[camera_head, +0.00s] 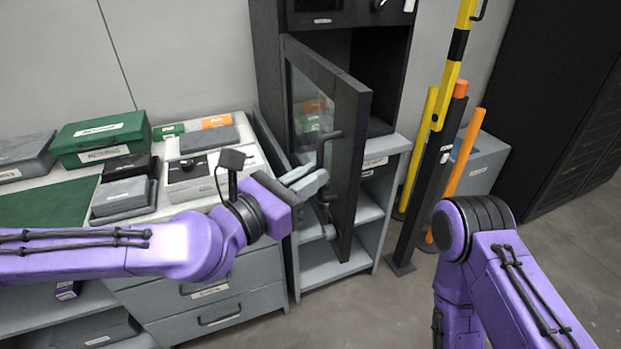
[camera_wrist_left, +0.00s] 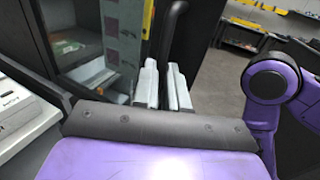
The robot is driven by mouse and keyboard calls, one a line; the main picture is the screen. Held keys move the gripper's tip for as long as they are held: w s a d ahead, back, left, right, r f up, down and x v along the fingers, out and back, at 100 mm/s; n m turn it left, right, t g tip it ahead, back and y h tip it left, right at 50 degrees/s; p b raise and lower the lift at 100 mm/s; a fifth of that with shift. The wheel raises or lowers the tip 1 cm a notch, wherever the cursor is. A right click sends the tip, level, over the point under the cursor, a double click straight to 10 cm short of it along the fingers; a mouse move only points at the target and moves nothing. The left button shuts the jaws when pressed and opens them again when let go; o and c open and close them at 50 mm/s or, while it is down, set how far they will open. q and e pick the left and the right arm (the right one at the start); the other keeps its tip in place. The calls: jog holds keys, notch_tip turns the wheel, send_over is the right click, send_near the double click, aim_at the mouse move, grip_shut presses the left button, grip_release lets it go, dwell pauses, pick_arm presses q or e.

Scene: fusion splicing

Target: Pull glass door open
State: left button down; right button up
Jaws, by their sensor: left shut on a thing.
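The glass door (camera_head: 347,150) has a dark frame and a clear pane, and it stands partly open from the tall dark cabinet (camera_head: 268,60). Its dark bar handle (camera_head: 322,150) is on the door's outer face. My left gripper (camera_head: 318,180) is at the handle, shut on it. In the left wrist view the gripper's pale fingers (camera_wrist_left: 164,88) are close together at the lower end of the dark handle (camera_wrist_left: 172,30). Exactly how the fingers meet the handle is partly hidden. My right arm shows at the lower right in the head view, but its gripper is out of sight.
A grey drawer unit (camera_head: 240,285) with boxes on top, including a green case (camera_head: 100,138), stands left of the door. Yellow and orange poles (camera_head: 462,165) stand on a base to the right. Grey floor (camera_head: 350,315) is clear in front.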

pick_arm(q)
jog(key=c, duration=1.2)
grip_release()
jog(key=shift+w+a+r+n+t, duration=0.3)
jog(key=shift+w+a, duration=0.15)
jog(key=shift+w, duration=0.3)
jog(key=shift+o, duration=0.2)
jog(key=shift+w+f, duration=0.2)
jog(key=shift+f, duration=0.1)
jog(key=b+v, duration=0.9)
jog(key=v, duration=0.1)
jog(key=shift+s+a+r, duration=0.15)
jog(key=shift+s+r, duration=0.05)
jog(key=shift+r, duration=0.05)
